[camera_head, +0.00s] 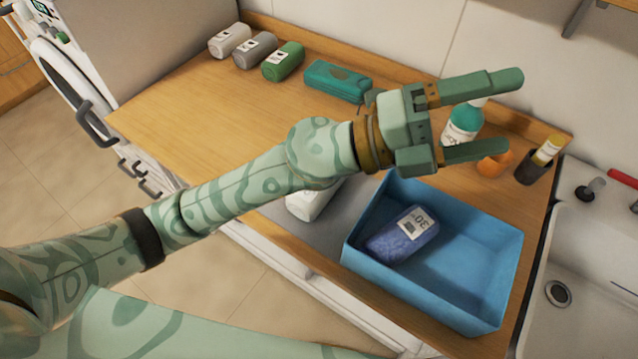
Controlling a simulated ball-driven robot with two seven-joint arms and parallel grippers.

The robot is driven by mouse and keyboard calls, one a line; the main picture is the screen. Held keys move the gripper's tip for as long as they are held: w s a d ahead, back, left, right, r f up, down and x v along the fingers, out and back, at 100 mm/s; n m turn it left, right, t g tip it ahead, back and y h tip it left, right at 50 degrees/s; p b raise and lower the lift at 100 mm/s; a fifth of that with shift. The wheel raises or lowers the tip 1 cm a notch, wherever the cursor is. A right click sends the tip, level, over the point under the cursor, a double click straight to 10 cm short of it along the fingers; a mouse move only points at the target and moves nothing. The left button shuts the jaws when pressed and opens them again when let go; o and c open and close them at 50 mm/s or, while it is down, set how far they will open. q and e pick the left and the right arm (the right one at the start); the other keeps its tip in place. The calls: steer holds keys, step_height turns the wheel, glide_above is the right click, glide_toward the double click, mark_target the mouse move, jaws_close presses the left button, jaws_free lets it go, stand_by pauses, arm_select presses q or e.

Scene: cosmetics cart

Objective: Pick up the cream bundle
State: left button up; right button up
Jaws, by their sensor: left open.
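A pale, off-white bundle (230,41) with a label lies at the back left of the wooden counter, first in a row of rolled bundles; it looks like the cream one. A second whitish object (313,202) lies near the counter's front edge, partly hidden under my left arm, so I cannot tell what it is. My left gripper (508,114) is open and empty, its fingers pointing right, above the counter's right part and far from the pale bundle. My right gripper is not in view.
A grey bundle (255,50) and a green bundle (284,61) lie beside the pale one. A teal case (338,80), a green bottle (461,126), an orange (494,165) and a dark cup (530,170) stand along the back. A blue bin (465,285) holds a blue bundle (402,236). A sink (590,270) is right.

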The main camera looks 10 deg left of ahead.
arm_select(q)
step_height(320, 180, down, 10)
steer(key=s+d+m+g+y, duration=0.1)
steer(key=s+m+g+y, duration=0.2)
steer(key=m+g+y, duration=0.5)
steer(key=w+a+f+n+t+y, duration=0.2)
steer(key=w+a+f+y, duration=0.1)
steer(key=w+a+y, duration=0.55)
steer(key=w+a+f+n+t+y, duration=0.1)
steer(key=w+a+f+t+y, duration=0.35)
steer(key=a, duration=0.65)
steer(key=shift+n+g+y, duration=0.3)
steer(key=shift+g+y, duration=0.3)
steer(key=shift+g, duration=0.25)
steer(key=f, duration=0.5)
steer(key=f+b, duration=0.1)
steer(key=f, duration=0.2)
steer(key=shift+w+a, duration=0.2)
steer(key=shift+a, duration=0.15)
steer(key=f, duration=0.4)
steer(key=s+f, duration=0.1)
steer(key=f, duration=0.1)
steer(key=shift+a+f+b, duration=0.1)
steer(key=shift+a+b, duration=0.15)
steer(key=shift+b, duration=0.05)
steer(key=c, duration=1.3)
